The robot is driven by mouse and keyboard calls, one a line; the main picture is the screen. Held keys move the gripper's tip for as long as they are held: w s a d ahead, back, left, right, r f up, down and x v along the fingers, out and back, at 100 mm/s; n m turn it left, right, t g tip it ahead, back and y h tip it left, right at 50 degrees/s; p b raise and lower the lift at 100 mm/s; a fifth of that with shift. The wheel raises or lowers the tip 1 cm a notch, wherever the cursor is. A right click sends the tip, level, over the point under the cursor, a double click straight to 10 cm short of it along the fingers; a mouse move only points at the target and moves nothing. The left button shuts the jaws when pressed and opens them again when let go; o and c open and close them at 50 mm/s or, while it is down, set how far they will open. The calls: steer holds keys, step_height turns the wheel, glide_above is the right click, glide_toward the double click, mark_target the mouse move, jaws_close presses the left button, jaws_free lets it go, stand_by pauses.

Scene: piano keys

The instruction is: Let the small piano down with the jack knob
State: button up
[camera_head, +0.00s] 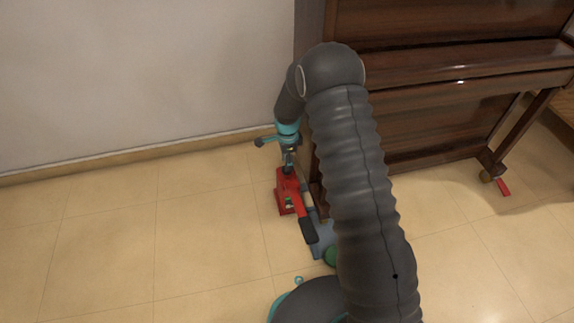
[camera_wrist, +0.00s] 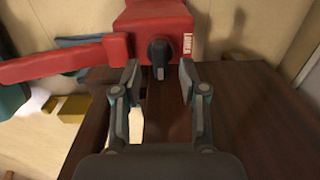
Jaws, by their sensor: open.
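The small piano (camera_head: 435,95) is a dark brown upright standing against the wall. A red jack (camera_head: 281,199) stands on the floor at its left end, with a red lever ending in a black grip (camera_head: 309,231). In the wrist view the red jack body (camera_wrist: 135,20) fills the top. The black jack knob (camera_wrist: 158,52) sticks out from it toward my gripper. My gripper (camera_wrist: 160,82) is open, its two fingers on either side of the space just short of the knob, with nothing between them. In the head view my gripper (camera_head: 289,163) is right above the jack, partly hidden.
The red lever (camera_wrist: 50,65) reaches left in the wrist view. A brown wooden surface (camera_wrist: 255,120) lies behind my fingers. A piano caster (camera_head: 487,176) stands at right beside a small red piece (camera_head: 503,187). The tiled floor (camera_head: 120,230) at left is clear.

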step_height(320, 180, up, 10)
steer(key=shift+f, duration=0.25)
stand_by(0.5)
steer(key=s+d+r+n+g, duration=0.1)
steer(key=s+d+r+n, duration=0.1)
steer(key=s+n, duration=0.75)
steer(key=s+d+r+n+t+p, duration=0.2)
steer(key=s+d+r, duration=0.1)
steer(key=s+r, duration=0.6)
steer(key=s+d+r+n+t+p, duration=0.2)
steer(key=s+d+r, duration=0.2)
steer(key=s+r, duration=0.5)
steer(key=s+d+r+n+t+p, duration=0.2)
steer(key=s+r, duration=0.6)
steer(key=r, duration=0.6)
steer(key=shift+s+d+t, duration=0.3)
steer(key=shift+s+d, duration=0.1)
steer(key=shift+d, duration=0.5)
